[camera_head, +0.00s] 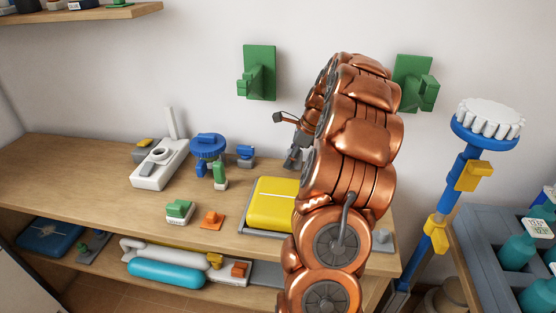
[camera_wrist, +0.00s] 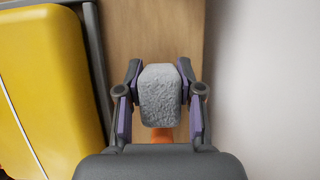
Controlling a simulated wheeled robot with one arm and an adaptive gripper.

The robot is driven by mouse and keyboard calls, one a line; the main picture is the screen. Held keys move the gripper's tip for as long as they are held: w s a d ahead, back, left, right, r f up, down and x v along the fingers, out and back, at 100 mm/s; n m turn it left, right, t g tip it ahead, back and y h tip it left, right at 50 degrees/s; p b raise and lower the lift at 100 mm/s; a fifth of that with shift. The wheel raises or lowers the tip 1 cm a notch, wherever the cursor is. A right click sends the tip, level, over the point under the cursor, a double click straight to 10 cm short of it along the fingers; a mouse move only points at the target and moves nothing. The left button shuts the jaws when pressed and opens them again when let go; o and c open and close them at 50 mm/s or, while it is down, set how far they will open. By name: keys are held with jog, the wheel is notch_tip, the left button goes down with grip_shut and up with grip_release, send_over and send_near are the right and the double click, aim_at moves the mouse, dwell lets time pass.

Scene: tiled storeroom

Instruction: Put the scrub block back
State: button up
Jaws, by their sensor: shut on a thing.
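A grey, rough-faced scrub block (camera_wrist: 160,92) sits between the two fingers of my gripper (camera_wrist: 160,95) in the wrist view. The fingers press on its left and right sides. A small orange part (camera_wrist: 162,135) shows at its lower edge; I cannot tell whether it belongs to the block. In the head view my gripper (camera_head: 293,158) is above the back of the wooden bench (camera_head: 100,175), near the wall, partly hidden by my arm. The block cannot be made out there.
A yellow case (camera_head: 272,203) in a grey tray lies on the bench; it is left of my gripper in the wrist view (camera_wrist: 45,85). White, blue, green and orange items stand further left. Green wall brackets (camera_head: 260,72) hang above. A tall blue brush (camera_head: 468,160) stands right.

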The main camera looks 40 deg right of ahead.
aim_at(273, 168)
jog(key=w+a, duration=0.1)
jog(key=w+a+f, duration=0.1)
jog(key=w, duration=0.1)
jog(key=shift+w+a, duration=0.2)
jog(key=shift+f, duration=0.1)
jog(key=shift+f+p, duration=0.15)
jog(key=shift+p, duration=0.15)
jog(key=o, duration=1.1)
jog(key=v, duration=1.2)
